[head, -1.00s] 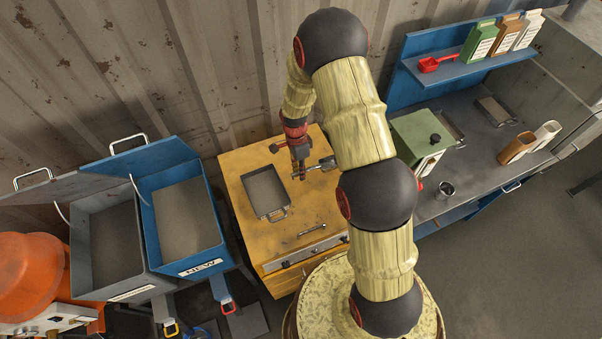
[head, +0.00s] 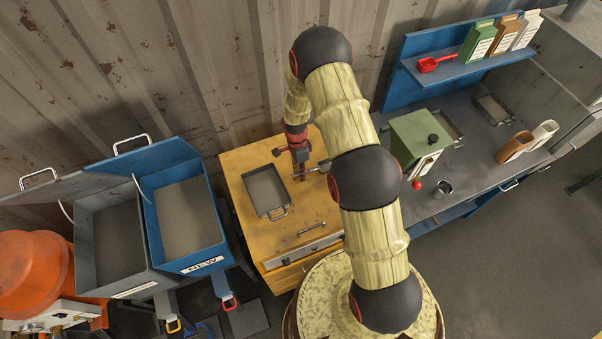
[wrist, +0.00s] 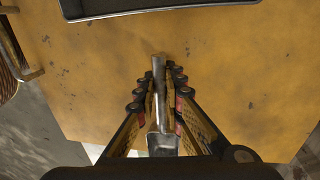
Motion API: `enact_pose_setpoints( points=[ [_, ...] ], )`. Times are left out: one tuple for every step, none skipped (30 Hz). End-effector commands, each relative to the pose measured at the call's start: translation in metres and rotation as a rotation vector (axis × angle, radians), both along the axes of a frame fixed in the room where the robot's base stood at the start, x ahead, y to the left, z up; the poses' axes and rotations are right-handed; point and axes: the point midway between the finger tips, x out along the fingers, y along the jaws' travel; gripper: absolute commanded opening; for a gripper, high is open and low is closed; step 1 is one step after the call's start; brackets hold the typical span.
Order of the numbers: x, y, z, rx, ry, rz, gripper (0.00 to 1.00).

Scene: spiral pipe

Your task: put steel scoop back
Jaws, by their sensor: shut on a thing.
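My gripper (head: 302,176) points down over the right part of the yellow cabinet top, to the right of a shallow grey tray. In the wrist view my gripper (wrist: 158,85) is shut on a narrow metal piece, which looks like the handle of the steel scoop (wrist: 159,68). The handle lies lengthwise between the fingers. In the head view a bit of metal, likely the steel scoop (head: 322,166), shows beside the fingers, partly hidden by my arm. I cannot tell whether it touches the cabinet top.
The yellow cabinet (head: 240,165) bears the grey tray (head: 285,212) and a small metal bar (head: 311,228) near its front. A blue bin (head: 205,262) and a grey bin stand left. A bench right holds a green box (head: 415,138), a metal cup (head: 443,189) and a shelf with a red scoop (head: 432,64).

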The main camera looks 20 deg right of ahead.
Motion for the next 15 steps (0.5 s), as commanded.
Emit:
enact_pose_setpoints(
  points=[
    [0.0001, 0.0, -0.0005, 0.0, 0.0, 0.0, 0.0],
    [0.0002, 0.0, -0.0013, 0.0, 0.0, 0.0, 0.0],
    [0.0001, 0.0, -0.0028, 0.0, 0.0, 0.0, 0.0],
    [0.0002, 0.0, -0.0037, 0.0, 0.0, 0.0, 0.0],
    [0.0001, 0.0001, -0.0039, 0.0, 0.0, 0.0, 0.1],
    [0.0, 0.0001, -0.0029, 0.0, 0.0, 0.0, 0.12],
    [0.0, 0.0001, -0.0028, 0.0, 0.0, 0.0, 0.14],
    [0.0001, 0.0001, -0.0026, 0.0, 0.0, 0.0, 0.16],
    [0.0001, 0.0001, -0.0025, 0.0, 0.0, 0.0, 0.18],
    [0.0001, 0.0, -0.0025, 0.0, 0.0, 0.0, 0.2],
    [0.0001, 0.0, -0.0025, 0.0, 0.0, 0.0, 0.22],
    [0.0001, 0.0001, -0.0025, 0.0, 0.0, 0.0, 0.24],
    [0.0001, 0.0001, -0.0025, 0.0, 0.0, 0.0, 0.26],
    [0.0001, 0.0001, -0.0025, 0.0, 0.0, 0.0, 0.27],
    [0.0001, 0.0001, -0.0025, 0.0, 0.0, 0.0, 0.28]
  ],
)
